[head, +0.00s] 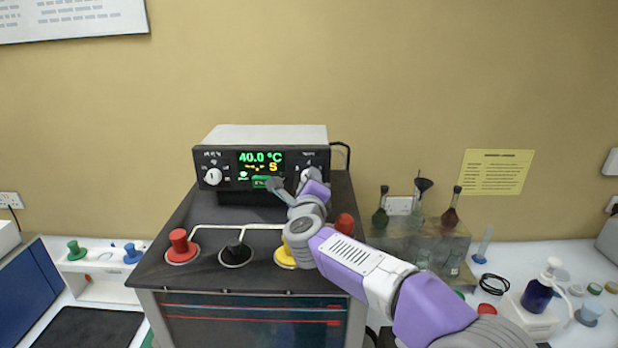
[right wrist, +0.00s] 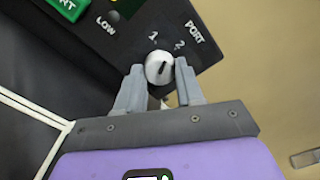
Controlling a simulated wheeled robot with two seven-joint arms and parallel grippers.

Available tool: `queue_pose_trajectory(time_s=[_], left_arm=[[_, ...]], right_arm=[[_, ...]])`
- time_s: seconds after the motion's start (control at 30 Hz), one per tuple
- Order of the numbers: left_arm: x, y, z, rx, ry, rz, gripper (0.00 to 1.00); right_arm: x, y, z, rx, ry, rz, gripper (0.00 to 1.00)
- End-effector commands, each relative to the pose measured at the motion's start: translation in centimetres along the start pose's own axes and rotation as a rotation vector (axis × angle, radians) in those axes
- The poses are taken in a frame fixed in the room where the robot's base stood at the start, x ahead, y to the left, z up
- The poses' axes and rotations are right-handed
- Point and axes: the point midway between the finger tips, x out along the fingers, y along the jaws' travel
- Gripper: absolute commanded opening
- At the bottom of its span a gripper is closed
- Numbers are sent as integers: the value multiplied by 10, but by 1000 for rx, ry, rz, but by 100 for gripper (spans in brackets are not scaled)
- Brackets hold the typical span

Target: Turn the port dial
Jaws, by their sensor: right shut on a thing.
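The control unit (head: 262,160) stands on the dark bench top, its display reading 40.0 °C. The white port dial (right wrist: 159,67) is on the right of its face, beside the marks 1, 2 and PORT in the right wrist view. Its black pointer line is near upright in that view, slightly tilted. The dial also shows in the head view (head: 305,175), partly covered by my gripper. My right gripper (right wrist: 158,78) has its two grey fingers on either side of the dial, shut on it. My left gripper is not in view.
A second white dial (head: 212,176) sits at the unit's left. Flasks (head: 447,215) stand on a rack at the right. A pump bottle (head: 540,290) is farther right.

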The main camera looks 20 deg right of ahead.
Motion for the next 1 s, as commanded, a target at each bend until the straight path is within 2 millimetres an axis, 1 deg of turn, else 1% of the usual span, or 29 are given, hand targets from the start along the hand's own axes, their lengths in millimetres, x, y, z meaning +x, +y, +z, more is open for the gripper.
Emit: queue_pose_trajectory(time_s=[0.03,0.1,0.3,0.5,0.73,1.0], left_arm=[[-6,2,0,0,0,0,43],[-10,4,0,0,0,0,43],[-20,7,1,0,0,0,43],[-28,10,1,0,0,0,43],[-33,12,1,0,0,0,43],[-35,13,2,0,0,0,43]], right_arm=[[0,-2,1,-45,0,1,6],[0,-2,1,-110,0,2,6],[0,-2,1,-284,1,1,6],[0,-2,0,-420,1,0,6],[0,-1,0,-518,0,0,6],[0,-1,0,-560,0,0,7]])
